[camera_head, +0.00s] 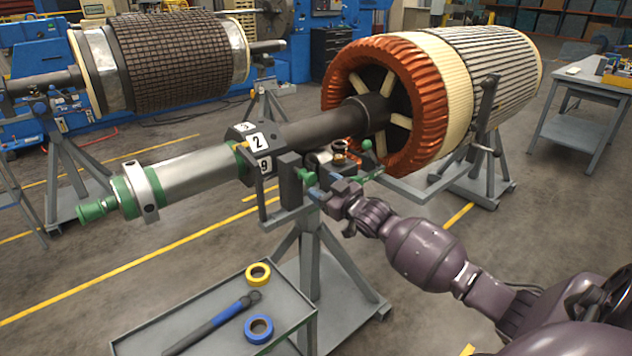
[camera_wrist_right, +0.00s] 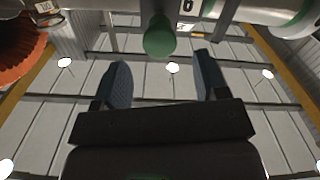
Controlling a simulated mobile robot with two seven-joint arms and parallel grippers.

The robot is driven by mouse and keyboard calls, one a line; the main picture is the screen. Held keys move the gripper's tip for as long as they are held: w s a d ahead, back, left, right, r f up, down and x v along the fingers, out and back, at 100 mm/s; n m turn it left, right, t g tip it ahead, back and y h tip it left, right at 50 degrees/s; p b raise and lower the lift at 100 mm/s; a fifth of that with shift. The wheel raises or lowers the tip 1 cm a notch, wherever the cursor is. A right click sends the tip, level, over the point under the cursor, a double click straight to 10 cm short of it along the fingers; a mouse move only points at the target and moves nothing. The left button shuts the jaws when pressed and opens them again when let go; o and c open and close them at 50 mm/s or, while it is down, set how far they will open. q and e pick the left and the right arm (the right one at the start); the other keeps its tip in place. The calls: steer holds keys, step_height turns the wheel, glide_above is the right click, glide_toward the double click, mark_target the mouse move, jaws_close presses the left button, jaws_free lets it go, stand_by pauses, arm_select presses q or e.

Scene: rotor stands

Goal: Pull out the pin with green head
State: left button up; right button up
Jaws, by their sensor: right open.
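A pin with a green head (camera_head: 305,175) sits at the rotor stand, below the shaft's numbered collar. In the right wrist view the rounded green head (camera_wrist_right: 158,36) hangs at the top, between and just beyond the fingertips. The pin's shank is hidden. My right gripper (camera_head: 314,186) is beside the green head at the stand's top. In the wrist view the right gripper (camera_wrist_right: 160,72) is open, its two dark fingers apart with nothing between them. My left gripper is not in view.
The shaft (camera_head: 185,172) runs above the gripper to the orange-wound rotor (camera_head: 440,110). Another green knob (camera_head: 367,146) stands close by. A grey tray (camera_head: 170,326) below holds a blue-handled tool (camera_head: 215,323), a yellow roll (camera_head: 258,274) and a blue roll (camera_head: 259,329).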

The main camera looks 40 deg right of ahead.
steer(key=s, duration=0.5)
steer(key=shift+s+d, duration=0.25)
stand_by(0.4)
steer(key=s+a+f+m+g, duration=0.1)
steer(key=s+a+f+g, duration=0.1)
steer(key=s+a+f, duration=0.3)
steer(key=s+a+f+m+g+h, duration=0.1)
steer(key=s+a+f+g, duration=0.1)
steer(key=s+a+f, duration=0.4)
steer(key=s+a+f+g, duration=0.2)
steer(key=s+a+f, duration=0.4)
steer(key=s+f, duration=0.6)
steer(key=s, duration=0.4)
steer(key=shift+s+a+m+g+h, duration=0.15)
steer(key=shift+m+g+h, duration=0.15)
steer(key=shift+m+h, duration=0.1)
